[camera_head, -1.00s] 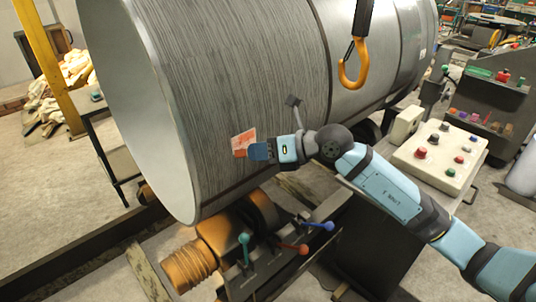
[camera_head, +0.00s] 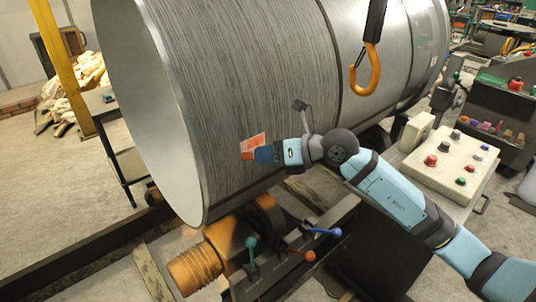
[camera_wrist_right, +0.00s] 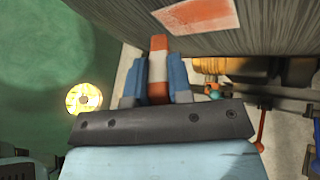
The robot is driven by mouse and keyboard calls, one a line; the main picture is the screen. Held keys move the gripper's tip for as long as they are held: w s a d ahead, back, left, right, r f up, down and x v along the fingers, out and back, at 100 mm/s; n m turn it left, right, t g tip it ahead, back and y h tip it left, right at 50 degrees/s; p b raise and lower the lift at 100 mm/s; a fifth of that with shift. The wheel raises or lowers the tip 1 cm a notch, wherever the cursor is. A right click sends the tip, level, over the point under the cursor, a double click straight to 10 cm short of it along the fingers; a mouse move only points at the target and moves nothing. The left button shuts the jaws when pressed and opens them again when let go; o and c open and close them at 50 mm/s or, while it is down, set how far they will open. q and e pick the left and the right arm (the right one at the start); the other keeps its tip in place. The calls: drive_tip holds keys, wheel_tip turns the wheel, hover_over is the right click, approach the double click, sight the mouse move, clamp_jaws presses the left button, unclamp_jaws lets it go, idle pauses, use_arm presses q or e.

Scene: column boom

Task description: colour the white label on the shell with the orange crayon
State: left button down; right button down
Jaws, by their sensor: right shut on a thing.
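The large grey metal shell (camera_head: 245,75) lies on its side, its curved wall facing me. Its label (camera_head: 255,142) is a small tilted patch, largely orange with paler streaks and edges; it also shows at the top of the right wrist view (camera_wrist_right: 198,12). My right gripper (camera_head: 262,154) is shut on the orange crayon (camera_wrist_right: 158,62), which has a white band and sits between the blue fingers. In the head view the crayon's end (camera_head: 246,155) is at the label's lower left edge. I cannot tell whether it touches. My left gripper is not in view.
A yellow hook (camera_head: 366,72) hangs in front of the shell, above right of my right arm. A control box with buttons (camera_head: 450,160) stands at the right. Levers with coloured knobs (camera_head: 309,255) and an orange roller (camera_head: 195,268) are below the shell.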

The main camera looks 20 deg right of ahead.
drive_tip(key=shift+w+a, duration=0.2)
drive_tip(key=shift+w, duration=0.25)
drive_tip(key=shift+w+d+b, duration=1.45)
drive_tip(key=shift+d+b, duration=0.1)
drive_tip(key=shift+d, duration=2.55)
drive_tip(key=shift+s+a+p, duration=0.5)
drive_tip(key=shift+a+p, duration=0.4)
drive_tip(key=shift+a, duration=0.45)
drive_tip(key=shift+s+a+p, duration=0.5)
drive_tip(key=shift+a+p, duration=0.45)
drive_tip(key=shift+a, duration=0.45)
drive_tip(key=shift+s+a+p, duration=0.5)
drive_tip(key=shift+a+p, duration=0.4)
drive_tip(key=shift+a, duration=0.45)
drive_tip(key=shift+w+r+p, duration=0.1)
drive_tip(key=shift+r+p, duration=0.3)
drive_tip(key=shift+r, duration=0.15)
drive_tip(key=shift+w+d+b, duration=0.25)
drive_tip(key=shift+d+b, duration=0.05)
drive_tip(key=shift+d, duration=0.4)
drive_tip(key=shift+w+d+b, duration=0.25)
drive_tip(key=shift+d+b, duration=0.1)
drive_tip(key=shift+d, duration=0.4)
drive_tip(key=shift+w+d+b, duration=0.25)
drive_tip(key=shift+d+b, duration=0.05)
drive_tip(key=shift+d, duration=0.4)
